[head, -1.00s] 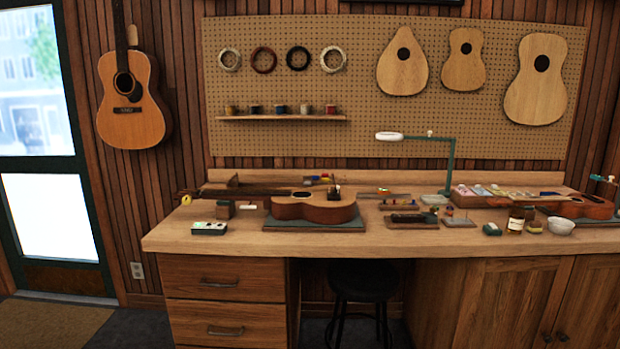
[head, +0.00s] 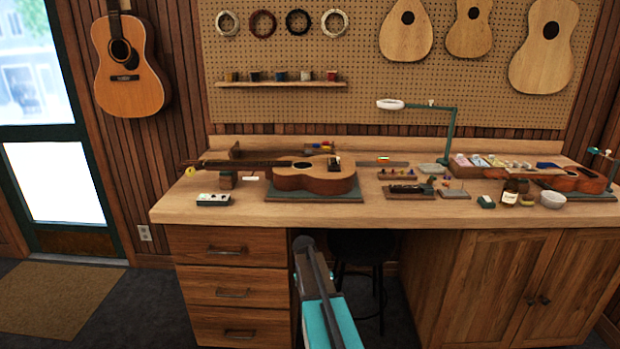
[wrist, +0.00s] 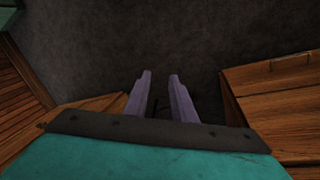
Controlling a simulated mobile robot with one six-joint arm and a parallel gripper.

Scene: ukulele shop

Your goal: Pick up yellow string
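A small round yellow thing (head: 190,171) is at the left end of the bench, by the head of the ukulele (head: 312,178). It may be the yellow string, but it is too small to tell. The ukulele lies on a dark mat (head: 285,194), its neck pointing left. In the wrist view my gripper (wrist: 160,74) points at the dark floor, its two purple fingers apart with nothing between them. In the head view my arm shows low in the middle, in front of the bench and below its top.
The workbench (head: 390,210) has drawers (head: 228,293) at left and cupboards at right. A black stool (head: 362,247) stands in the knee space. A grey box (head: 214,200), a lamp (head: 447,135) and a white bowl (head: 552,200) stand on top. String coils (head: 262,23) hang above.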

